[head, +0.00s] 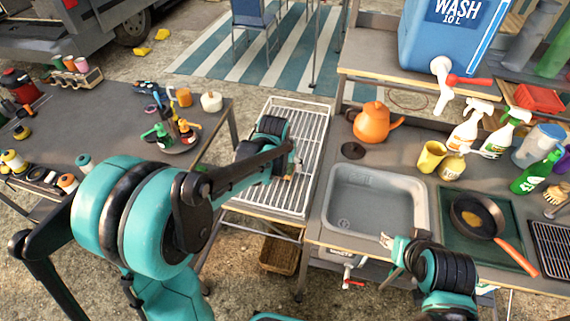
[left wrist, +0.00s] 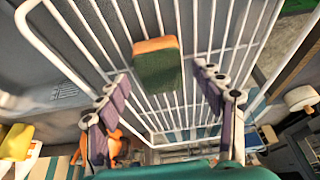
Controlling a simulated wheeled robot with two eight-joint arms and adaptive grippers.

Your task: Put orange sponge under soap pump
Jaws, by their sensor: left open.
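The orange sponge (left wrist: 156,64), with a green scouring face, lies on the white wire rack (left wrist: 86,35) in the left wrist view. My left gripper (left wrist: 161,80) is open, with one finger on each side of the sponge's near end; I cannot tell whether they touch it. In the head view my left gripper (head: 288,166) is low over the rack, and the arm mostly hides the sponge.
The grey sink (head: 376,203) lies right of the rack. An orange kettle (head: 371,124), spray bottles (head: 470,127), and a pan (head: 477,214) on a green mat crowd the counter. A blue water container (head: 440,40) stands above. A table (head: 100,115) with bottles is at left.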

